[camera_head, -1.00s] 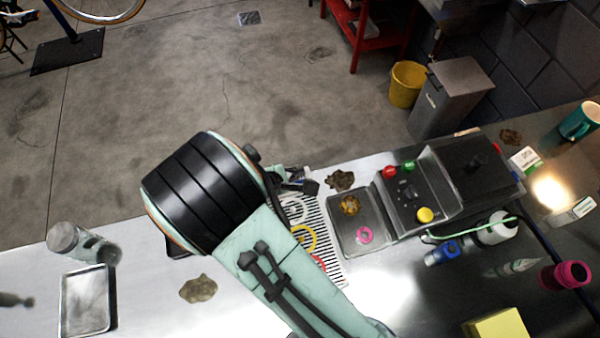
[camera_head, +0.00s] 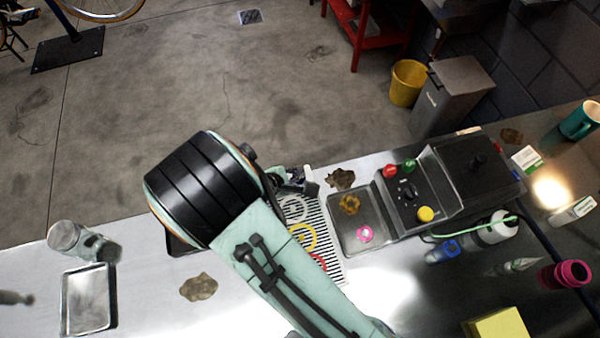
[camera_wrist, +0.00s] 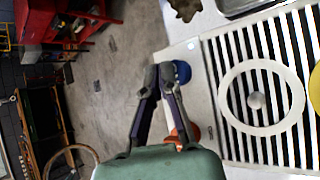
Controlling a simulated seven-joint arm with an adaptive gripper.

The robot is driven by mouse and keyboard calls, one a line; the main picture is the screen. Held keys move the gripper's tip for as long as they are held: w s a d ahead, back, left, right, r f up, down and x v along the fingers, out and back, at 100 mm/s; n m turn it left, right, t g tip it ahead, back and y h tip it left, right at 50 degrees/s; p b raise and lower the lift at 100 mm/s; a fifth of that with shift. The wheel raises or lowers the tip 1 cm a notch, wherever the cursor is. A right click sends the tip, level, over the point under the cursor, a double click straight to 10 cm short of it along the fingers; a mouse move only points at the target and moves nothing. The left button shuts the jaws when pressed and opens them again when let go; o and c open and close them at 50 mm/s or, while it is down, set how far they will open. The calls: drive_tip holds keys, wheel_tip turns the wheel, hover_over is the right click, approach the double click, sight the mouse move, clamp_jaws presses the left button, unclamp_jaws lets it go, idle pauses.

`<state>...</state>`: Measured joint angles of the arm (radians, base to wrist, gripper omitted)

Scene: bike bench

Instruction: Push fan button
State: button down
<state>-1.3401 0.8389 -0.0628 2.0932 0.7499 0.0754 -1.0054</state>
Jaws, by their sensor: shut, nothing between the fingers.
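A dark control box (camera_head: 408,205) on the bench carries a red button (camera_head: 389,171), a green button (camera_head: 409,166), a yellow button (camera_head: 425,214) and a black knob (camera_head: 408,190). I cannot read which one is the fan button. My gripper (camera_wrist: 158,80) is shut and empty in the wrist view. In the head view it is mostly hidden behind my arm, with a dark part of it showing left of the box. It is apart from all the buttons. The control box does not show in the wrist view.
A blue cap (camera_wrist: 182,72) is close to my fingers.

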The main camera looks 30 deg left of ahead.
idle(0.6)
drive_tip(key=shift+f, duration=0.45)
drive_tip(key=shift+r, duration=0.55)
drive_tip(key=shift+r, duration=2.9)
